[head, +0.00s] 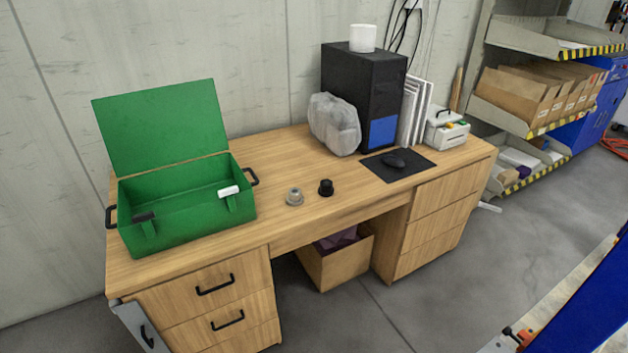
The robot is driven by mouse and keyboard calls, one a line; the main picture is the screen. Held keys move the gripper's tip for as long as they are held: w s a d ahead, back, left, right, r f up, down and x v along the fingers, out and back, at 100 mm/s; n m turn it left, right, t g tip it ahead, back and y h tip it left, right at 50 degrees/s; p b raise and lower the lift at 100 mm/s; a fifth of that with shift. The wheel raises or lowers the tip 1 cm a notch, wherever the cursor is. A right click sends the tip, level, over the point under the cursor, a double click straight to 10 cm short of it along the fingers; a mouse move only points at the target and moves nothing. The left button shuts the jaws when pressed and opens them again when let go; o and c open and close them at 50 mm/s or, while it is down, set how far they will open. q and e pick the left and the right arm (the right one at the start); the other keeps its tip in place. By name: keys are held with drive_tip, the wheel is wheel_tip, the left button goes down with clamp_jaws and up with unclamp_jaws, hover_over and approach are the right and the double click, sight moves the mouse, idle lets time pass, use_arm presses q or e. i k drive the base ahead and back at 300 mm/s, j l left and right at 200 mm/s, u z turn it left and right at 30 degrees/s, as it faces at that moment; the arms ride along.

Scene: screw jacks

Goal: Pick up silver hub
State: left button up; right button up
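A small silver hub (294,197) sits on the wooden desk (290,165), right of an open green box and close to the desk's front edge. A small black hub-like piece (326,187) stands just to its right, apart from it. Nothing covers the silver hub. Neither of my grippers shows in the head view.
The open green box (185,232) takes up the desk's left end. A bagged item (334,124), a black computer tower (362,95), and a mouse on a black pad (412,168) stand at the right. An open cardboard box (335,268) sits below. The desk around the hub is clear.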

sight(296, 198)
drive_tip(key=i+z, duration=0.35)
drive_tip(key=i, duration=0.75)
drive_tip(key=j, duration=0.1)
